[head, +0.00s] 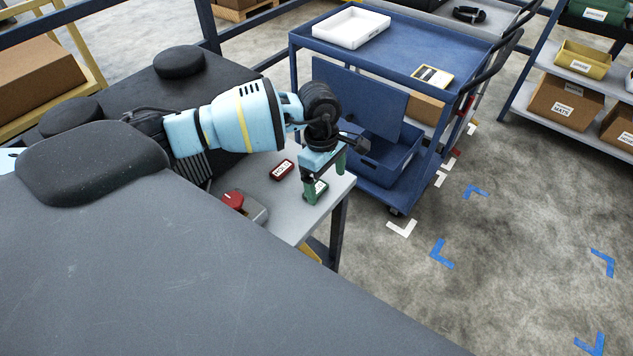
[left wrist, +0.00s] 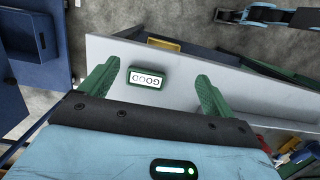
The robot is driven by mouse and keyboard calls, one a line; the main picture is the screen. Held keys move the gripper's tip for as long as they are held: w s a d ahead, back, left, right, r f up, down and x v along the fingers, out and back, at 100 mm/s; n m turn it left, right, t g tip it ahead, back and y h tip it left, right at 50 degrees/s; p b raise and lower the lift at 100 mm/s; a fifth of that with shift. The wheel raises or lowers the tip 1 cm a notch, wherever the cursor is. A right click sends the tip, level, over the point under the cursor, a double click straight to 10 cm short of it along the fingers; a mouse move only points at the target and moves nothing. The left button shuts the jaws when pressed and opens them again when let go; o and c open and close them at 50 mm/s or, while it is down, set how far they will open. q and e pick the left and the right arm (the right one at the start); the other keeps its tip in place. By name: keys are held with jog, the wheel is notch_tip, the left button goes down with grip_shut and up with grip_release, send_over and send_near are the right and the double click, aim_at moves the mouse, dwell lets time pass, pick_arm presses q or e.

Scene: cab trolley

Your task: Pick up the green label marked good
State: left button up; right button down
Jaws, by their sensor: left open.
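The green label (left wrist: 147,78) reads GOOD and lies flat on the light grey table (left wrist: 200,60) in the left wrist view. It appears upside down there. In the head view the green label (head: 317,190) is partly hidden by a green finger near the table's corner. My left gripper (head: 326,178) is open above it, fingers pointing down. In the left wrist view the left gripper's fingers (left wrist: 156,88) stand either side of the label, apart from it. The label sits nearer the left finger in that picture. My right gripper is not seen in the head view.
A red label (head: 282,170) lies on the same table, left of the gripper. A grey box with a red knob (head: 233,201) stands at the front. A blue trolley (head: 400,60) with a white tray (head: 351,27) stands behind. Open floor (head: 480,260) lies to the right.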

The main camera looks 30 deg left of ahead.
pick_arm(q)
jog(key=shift+y, duration=0.8)
jog(key=a, duration=0.1)
jog(key=w+a+r, duration=0.1)
jog(key=a, duration=0.2)
jog(key=shift+w+r, duration=0.3)
jog(key=shift+r, duration=0.05)
jog(key=shift+s+d+f, duration=0.1)
jog(key=shift+d+f, duration=0.05)
jog(key=shift+f, duration=3.8)
jog(key=shift+c, duration=0.3)
jog(key=c, duration=1)
jog(key=shift+r, duration=0.15)
